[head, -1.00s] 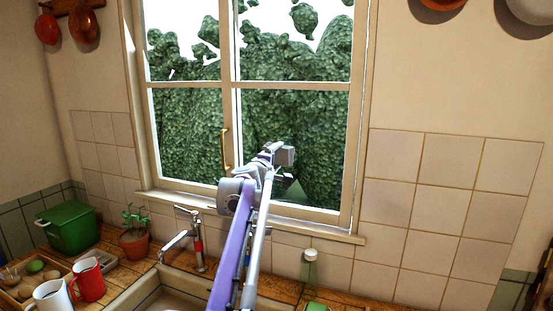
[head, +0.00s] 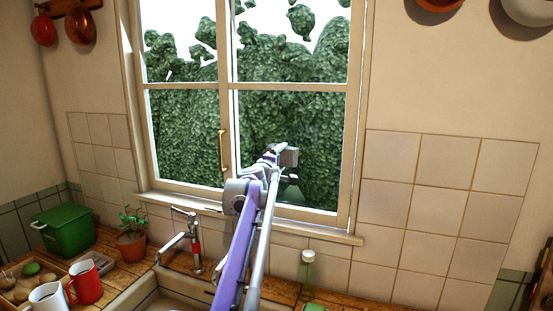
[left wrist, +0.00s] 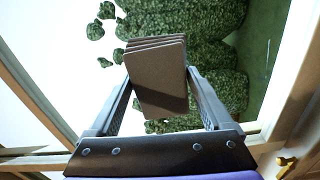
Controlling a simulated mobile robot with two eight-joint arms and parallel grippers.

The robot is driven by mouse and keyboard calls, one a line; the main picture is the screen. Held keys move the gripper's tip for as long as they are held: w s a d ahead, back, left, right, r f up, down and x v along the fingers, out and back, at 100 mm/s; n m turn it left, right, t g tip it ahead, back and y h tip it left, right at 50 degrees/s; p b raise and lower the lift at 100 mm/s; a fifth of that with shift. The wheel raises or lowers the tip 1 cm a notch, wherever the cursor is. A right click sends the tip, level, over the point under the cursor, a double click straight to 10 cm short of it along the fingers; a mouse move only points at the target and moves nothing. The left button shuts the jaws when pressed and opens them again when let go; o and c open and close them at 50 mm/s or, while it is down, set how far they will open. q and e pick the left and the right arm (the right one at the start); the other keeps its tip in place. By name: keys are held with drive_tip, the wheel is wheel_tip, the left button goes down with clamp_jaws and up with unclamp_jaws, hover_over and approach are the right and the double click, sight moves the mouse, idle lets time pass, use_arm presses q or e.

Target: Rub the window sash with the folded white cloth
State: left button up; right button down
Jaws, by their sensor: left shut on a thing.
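The window sash (head: 290,87) is a cream wooden frame with glass panes in the middle of the head view. My left gripper (head: 287,158) is in front of its lower right pane, and the arm comes up from below. In the left wrist view, my left gripper (left wrist: 163,98) is shut on the folded cloth (left wrist: 160,72), a layered pad that looks grey-brown in shadow. The cloth cannot be made out clearly in the head view. Whether it touches the glass cannot be told. My right gripper is not in view.
A brass handle (head: 222,150) stands out on the sash's left stile. Below are a tap (head: 190,240), a potted plant (head: 131,243), a green bin (head: 64,230), a red mug (head: 87,283) and a white mug (head: 50,297). A bottle (head: 307,266) stands right of my arm.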

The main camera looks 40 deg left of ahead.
use_arm(q)
drive_tip(key=shift+w+d, duration=0.2)
drive_tip(key=shift+d, duration=0.3)
drive_tip(key=shift+w+d, duration=0.15)
drive_tip(key=shift+d, duration=0.35)
drive_tip(key=shift+s+a+r, duration=0.1)
drive_tip(key=shift+s+a, duration=0.2)
drive_tip(key=shift+a, duration=0.7)
drive_tip(key=shift+s+a, duration=0.25)
drive_tip(key=shift+a, duration=0.75)
drive_tip(key=shift+s, duration=0.15)
drive_tip(key=shift+v, duration=2.75)
drive_tip(key=v, duration=0.3)
